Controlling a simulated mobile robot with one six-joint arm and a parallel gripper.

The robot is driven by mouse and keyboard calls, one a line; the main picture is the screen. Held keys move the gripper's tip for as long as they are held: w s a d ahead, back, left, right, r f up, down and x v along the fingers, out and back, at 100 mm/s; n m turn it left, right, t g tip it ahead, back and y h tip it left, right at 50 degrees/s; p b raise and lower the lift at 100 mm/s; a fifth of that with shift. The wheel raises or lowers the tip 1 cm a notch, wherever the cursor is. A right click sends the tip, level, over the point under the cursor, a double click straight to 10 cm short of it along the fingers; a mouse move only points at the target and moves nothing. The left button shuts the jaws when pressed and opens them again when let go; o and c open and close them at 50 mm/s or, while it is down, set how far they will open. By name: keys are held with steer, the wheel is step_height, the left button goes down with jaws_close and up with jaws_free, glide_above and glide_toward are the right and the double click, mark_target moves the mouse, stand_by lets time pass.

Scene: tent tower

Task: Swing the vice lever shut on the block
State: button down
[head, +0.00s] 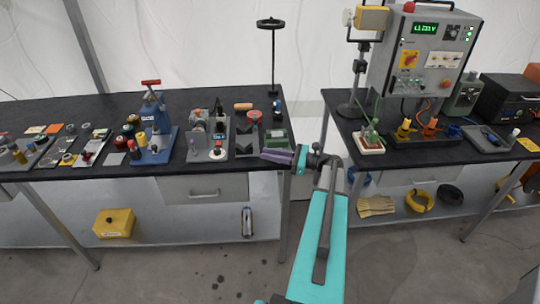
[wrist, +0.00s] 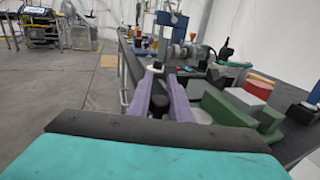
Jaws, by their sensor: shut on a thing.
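My gripper (wrist: 160,99) has its two purple fingers shut around a dark rounded knob, which looks like the end of the vice lever (wrist: 160,103). In the head view my gripper (head: 277,156) is at the front edge of the left bench, just in front of the green vice (head: 277,141). The vice (wrist: 226,107) is right of my fingers in the wrist view. A pale block (wrist: 244,97) shows at its green jaws; whether they touch it I cannot tell. The lever's arm is mostly hidden by my fingers.
A red-topped piece (wrist: 259,87) sits close behind the vice. A blue press (head: 155,125) and several small fixtures crowd the bench to the left. A gap separates this bench from the right bench (head: 450,153). Open floor lies in front.

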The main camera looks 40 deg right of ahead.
steer(key=c, duration=1.6)
jaws_free()
steer(key=shift+s, duration=0.1)
steer(key=b+v, duration=0.4)
steer(key=v, duration=0.9)
steer(key=shift+s+d, duration=0.2)
steer(key=shift+f, duration=0.1)
